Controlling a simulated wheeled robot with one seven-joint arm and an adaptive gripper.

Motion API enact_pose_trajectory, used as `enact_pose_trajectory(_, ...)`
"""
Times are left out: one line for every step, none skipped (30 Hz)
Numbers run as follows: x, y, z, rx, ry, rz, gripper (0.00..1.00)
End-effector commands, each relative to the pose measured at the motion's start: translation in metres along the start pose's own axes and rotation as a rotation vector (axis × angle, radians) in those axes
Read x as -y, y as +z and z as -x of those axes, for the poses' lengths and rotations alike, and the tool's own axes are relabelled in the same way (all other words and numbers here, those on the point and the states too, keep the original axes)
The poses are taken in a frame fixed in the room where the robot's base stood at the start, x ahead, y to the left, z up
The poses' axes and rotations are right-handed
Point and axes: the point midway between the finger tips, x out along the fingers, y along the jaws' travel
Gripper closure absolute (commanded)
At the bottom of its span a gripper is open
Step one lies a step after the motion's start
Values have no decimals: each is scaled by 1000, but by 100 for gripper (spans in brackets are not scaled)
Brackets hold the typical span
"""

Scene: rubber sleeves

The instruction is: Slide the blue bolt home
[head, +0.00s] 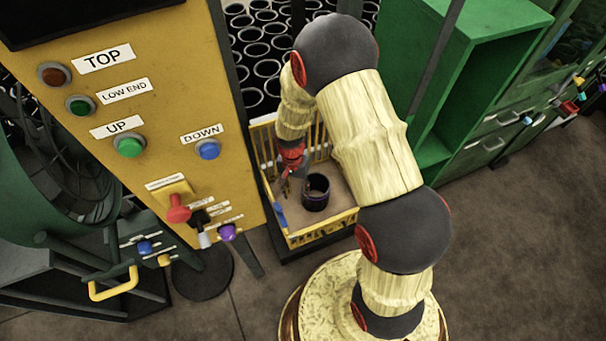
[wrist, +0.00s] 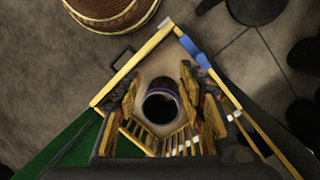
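A blue-knobbed bar (head: 147,246) sits at the lower left beside a yellow handle; it may be the bolt. A separate blue piece (head: 279,216) is on the near left side of the yellow-railed crate, and a blue piece on the crate's edge also shows in the wrist view (wrist: 195,53). I cannot tell which is the bolt or how far it is slid. My gripper (head: 285,187) is low at the crate. In the wrist view its fingers (wrist: 161,100) are spread, with a dark sleeve (wrist: 147,107) seen between them. I see nothing held.
The yellow-railed crate (head: 322,229) holds the dark sleeve (head: 316,204). A yellow control panel (head: 160,90) with labelled buttons stands left of it. Many black sleeves (head: 265,68) stand behind. A green cabinet (head: 470,100) is at the right; floor is clear at lower right.

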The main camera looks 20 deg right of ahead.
Motion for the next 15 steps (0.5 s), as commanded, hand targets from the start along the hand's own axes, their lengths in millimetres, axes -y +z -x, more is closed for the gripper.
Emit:
enact_pose_trajectory(-1, 2, 11, -3, -3, 24, 60)
enact_pose_trajectory(-2, 3, 16, -4, -3, 39, 60)
enact_pose_trajectory(-4, 5, 23, -3, -3, 59, 60)
enact_pose_trajectory(-6, 6, 28, -3, -2, 75, 60)
enact_pose_trajectory(-7, 8, 33, -3, -2, 90, 60)
enact_pose_trajectory(-8, 10, 39, -3, -3, 111, 60)
enact_pose_trajectory(-10, 11, 44, -3, -3, 125, 60)
enact_pose_trajectory(-12, 13, 49, -3, -2, 141, 60)
enact_pose_trajectory(-13, 14, 56, -6, -4, 157, 60)
enact_pose_trajectory(-14, 15, 62, -8, -6, 170, 60)
enact_pose_trajectory(-15, 17, 67, -10, -7, 182, 60)
enact_pose_trajectory(-17, 19, 73, -11, -8, 199, 60)
enact_pose_trajectory(-18, 20, 78, -13, -9, 211, 60)
enact_pose_trajectory(-19, 22, 84, -15, -11, 223, 60)
enact_pose_trajectory(-21, 24, 90, -17, -12, 241, 60)
